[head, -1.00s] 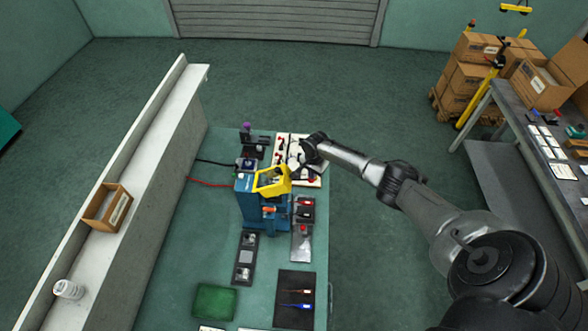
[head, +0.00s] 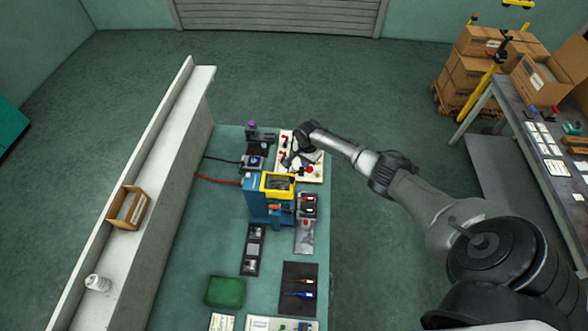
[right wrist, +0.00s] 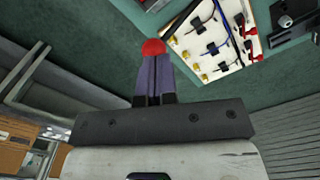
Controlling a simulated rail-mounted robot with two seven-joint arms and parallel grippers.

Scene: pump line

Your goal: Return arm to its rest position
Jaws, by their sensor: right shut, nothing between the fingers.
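My right arm comes in from the right in the head view. Its gripper (head: 291,160) is above the white board (head: 314,174) at the far end of the green bench. In the right wrist view the dark fingers (right wrist: 154,82) are together with nothing held. A red round part (right wrist: 153,47) shows just past the fingertips; I cannot tell whether they touch it. A blue machine (head: 258,208) with a yellow frame (head: 277,194) on top stands just nearer than the gripper, apart from it. My left gripper is not in view.
A white ledge (head: 160,170) with an open box (head: 129,207) runs along the left. A grey table (head: 545,130) is at right. Floor between bench and table is clear.

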